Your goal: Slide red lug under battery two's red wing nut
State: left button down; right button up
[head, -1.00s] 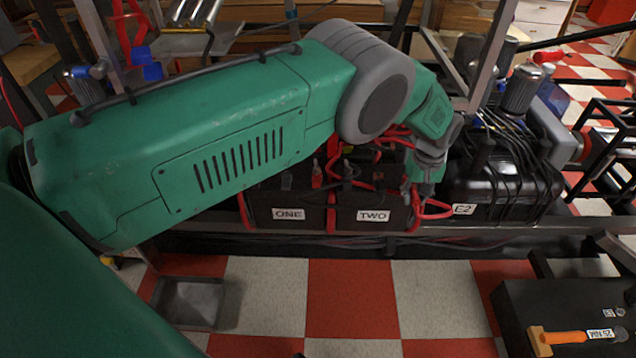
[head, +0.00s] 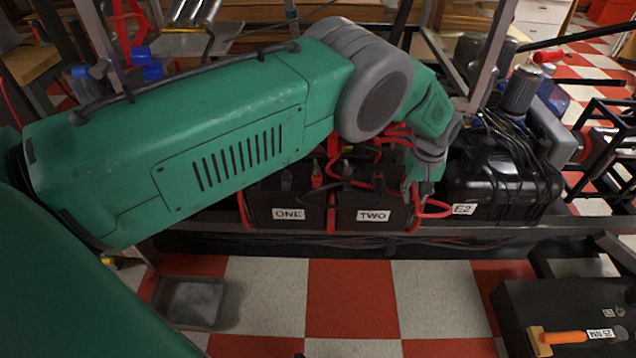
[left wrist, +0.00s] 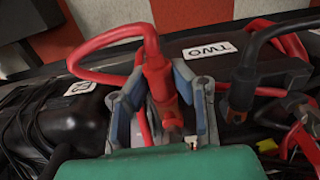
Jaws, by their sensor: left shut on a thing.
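Battery two (head: 372,205), a black case labelled TWO, stands beside battery one (head: 287,208) in the head view. Its label (left wrist: 209,49) shows inverted in the left wrist view. My left gripper (head: 420,183) is at the right end of battery two. In the left wrist view my left gripper (left wrist: 162,85) is shut around the red cable end (left wrist: 157,75), a red sleeve with its cable looping away. The lug's tip is mostly hidden between the fingers. I cannot clearly make out battery two's red wing nut. My right gripper is not in view.
A black case labelled E2 (head: 505,180) with bundled cables stands right of battery two. A black cable end (left wrist: 245,80) rises beside the gripper. Other red cables run over the batteries. A metal rail (head: 480,231) runs along the front.

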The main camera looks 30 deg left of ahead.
aim_at(413, 188)
pick_arm(q)
jog(key=shift+w+a, duration=0.45)
jog(key=shift+w, duration=0.3)
jog(key=shift+w+a, duration=0.15)
jog(key=shift+w, duration=0.15)
jog(key=shift+a, duration=0.1)
jog(key=c, duration=1.3)
grip_release()
notch_tip(413, 188, up, 12)
jog(key=shift+w+f, duration=0.1)
jog(key=shift+w, duration=0.05)
